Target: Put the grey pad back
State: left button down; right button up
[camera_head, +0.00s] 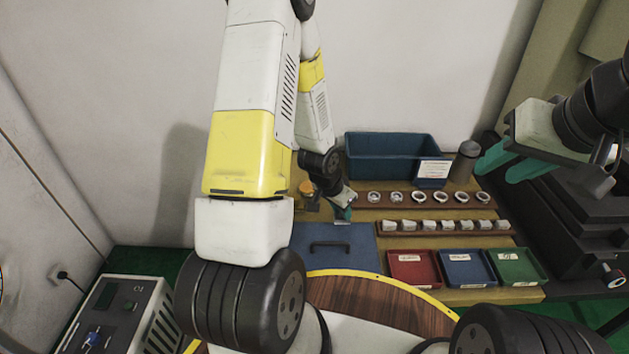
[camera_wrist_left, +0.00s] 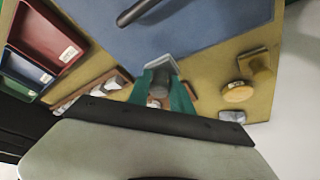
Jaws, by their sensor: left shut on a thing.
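My left gripper (camera_head: 344,211) reaches down near the left end of the rows of small parts, just behind the blue panel with a dark handle (camera_head: 331,245). In the left wrist view, its green fingers (camera_wrist_left: 166,88) are shut on a small grey block, which appears to be the grey pad (camera_wrist_left: 163,64). The pad's far end is close to the blue panel's edge; I cannot tell whether it touches the board.
A row of rings (camera_head: 419,197) and a row of pale blocks (camera_head: 445,226) lie on brown strips. Red (camera_head: 414,268), blue (camera_head: 467,268) and green (camera_head: 516,265) trays stand in front. A blue bin (camera_head: 394,157) is behind. A yellow round knob (camera_wrist_left: 238,92) is near my left gripper.

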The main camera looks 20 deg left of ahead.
pick_arm(q)
jog(key=w+a, duration=0.2)
jog(key=w, duration=0.2)
jog(key=w+a+f, duration=0.1)
jog(key=w+a, duration=0.2)
jog(key=w, duration=0.1)
jog(key=w+a, duration=0.2)
jog(key=w, duration=0.3)
jog(key=shift+w+a+f, duration=0.1)
jog(key=shift+a+f, duration=0.2)
jog(key=shift+a, duration=0.05)
jog(key=shift+w+f, duration=0.1)
jog(key=shift+f, duration=1.65)
jog(key=shift+f, duration=0.1)
jog(key=c, duration=1.1)
grip_release()
jog(key=shift+c, duration=0.2)
